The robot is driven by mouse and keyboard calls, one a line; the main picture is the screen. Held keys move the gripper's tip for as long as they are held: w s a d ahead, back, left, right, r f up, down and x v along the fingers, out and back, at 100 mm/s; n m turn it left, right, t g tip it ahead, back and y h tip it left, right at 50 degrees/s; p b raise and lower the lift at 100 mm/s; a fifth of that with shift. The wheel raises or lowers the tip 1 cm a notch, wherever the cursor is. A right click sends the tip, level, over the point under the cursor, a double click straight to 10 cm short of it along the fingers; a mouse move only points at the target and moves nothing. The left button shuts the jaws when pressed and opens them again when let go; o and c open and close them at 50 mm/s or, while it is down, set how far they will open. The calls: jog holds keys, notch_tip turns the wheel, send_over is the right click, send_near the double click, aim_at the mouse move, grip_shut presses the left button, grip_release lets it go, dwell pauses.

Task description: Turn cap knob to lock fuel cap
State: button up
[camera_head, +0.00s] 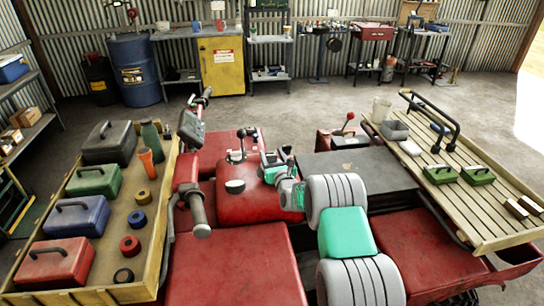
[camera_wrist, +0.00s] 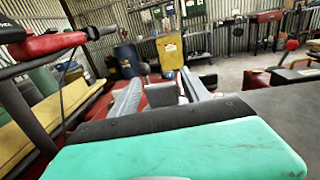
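A round grey cap (camera_head: 235,186) sits on top of the red fuel tank (camera_head: 258,208) in the middle of the quad. A dark upright fitting with small round knobs (camera_head: 242,134) stands just behind it on the red body. My gripper (camera_head: 267,160) is close to the right of these parts, at the end of my white and teal arm. I see no grip on the cap. Fine detail at the fingertips is too small to tell.
A handlebar grip (camera_head: 198,212) stands left of the tank. A wooden tray (camera_head: 150,240) with toolboxes and tape rolls lies left. A slatted rack (camera_head: 455,200) with green boxes lies right. A dark flat panel (camera_head: 350,170) lies behind my arm.

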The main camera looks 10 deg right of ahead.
jog(key=shift+o, duration=0.5)
jog(key=shift+s, duration=0.1)
jog(key=shift+s+d+f, duration=0.1)
jog(key=shift+s, duration=0.25)
jog(key=s, duration=0.2)
jog(key=s+b, duration=0.1)
jog(key=s, duration=0.1)
jog(key=s+b, duration=0.1)
jog(key=s, duration=0.2)
jog(key=shift+d, duration=0.4)
